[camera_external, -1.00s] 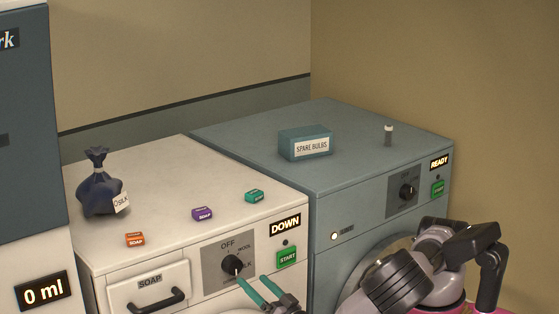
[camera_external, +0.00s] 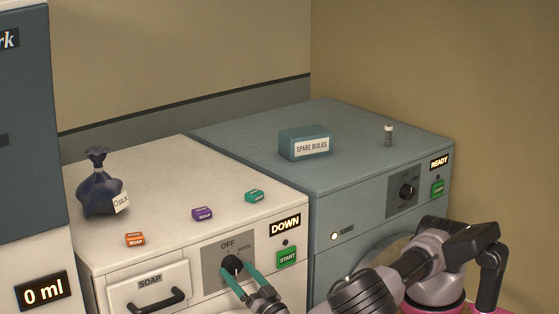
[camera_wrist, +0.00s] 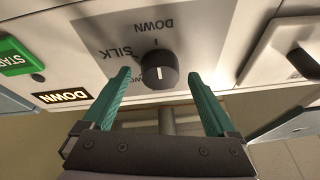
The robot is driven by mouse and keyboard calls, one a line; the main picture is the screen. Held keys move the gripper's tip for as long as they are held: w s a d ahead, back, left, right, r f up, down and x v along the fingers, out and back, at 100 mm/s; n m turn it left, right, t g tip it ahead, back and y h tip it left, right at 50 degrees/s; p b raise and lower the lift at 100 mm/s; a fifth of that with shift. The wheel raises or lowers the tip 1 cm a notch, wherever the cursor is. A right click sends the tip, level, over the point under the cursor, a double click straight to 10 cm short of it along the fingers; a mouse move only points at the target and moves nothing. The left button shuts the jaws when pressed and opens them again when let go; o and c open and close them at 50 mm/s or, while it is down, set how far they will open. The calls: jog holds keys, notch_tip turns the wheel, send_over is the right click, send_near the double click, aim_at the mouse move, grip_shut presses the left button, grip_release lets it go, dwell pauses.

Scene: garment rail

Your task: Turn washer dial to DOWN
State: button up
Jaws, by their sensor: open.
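The white washer (camera_external: 205,245) has a black round dial (camera_external: 231,264) on a grey panel marked OFF and WOOL. Its lit display (camera_external: 285,225) reads DOWN. In the wrist view the panel is upside down: the dial (camera_wrist: 159,71) shows near the printed DOWN and SILK, and a pale mark on it is visible. My gripper (camera_external: 236,269) is open with its teal fingers on either side of the dial. In the wrist view there are gaps between the fingers (camera_wrist: 160,85) and the dial. The dial's lower part is hidden by the fingers in the external view.
A green START button (camera_external: 286,257) sits right of the dial panel and the SOAP drawer handle (camera_external: 157,300) to its left. A blue dryer-like machine (camera_external: 385,160) reading READY stands at right. Soap boxes (camera_external: 203,213) and a dark sack (camera_external: 100,190) rest on the washer top.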

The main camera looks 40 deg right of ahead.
jog(key=shift+w+r, duration=0.15)
jog(key=shift+w, duration=0.2)
jog(key=c, duration=1.4)
jog(key=shift+o, duration=0.2)
jog(key=shift+n+y, duration=0.4)
jog(key=shift+n, duration=0.5)
jog(key=o, duration=1.4)
jog(key=shift+c, duration=0.2)
jog(key=shift+s, duration=0.1)
jog(key=shift+s+f, duration=0.2)
jog(key=shift+s, duration=0.1)
jog(key=shift+s+d+f, duration=0.1)
jog(key=shift+s, duration=1)
notch_tip(320, 180, up, 6)
jog(key=shift+r, duration=0.2)
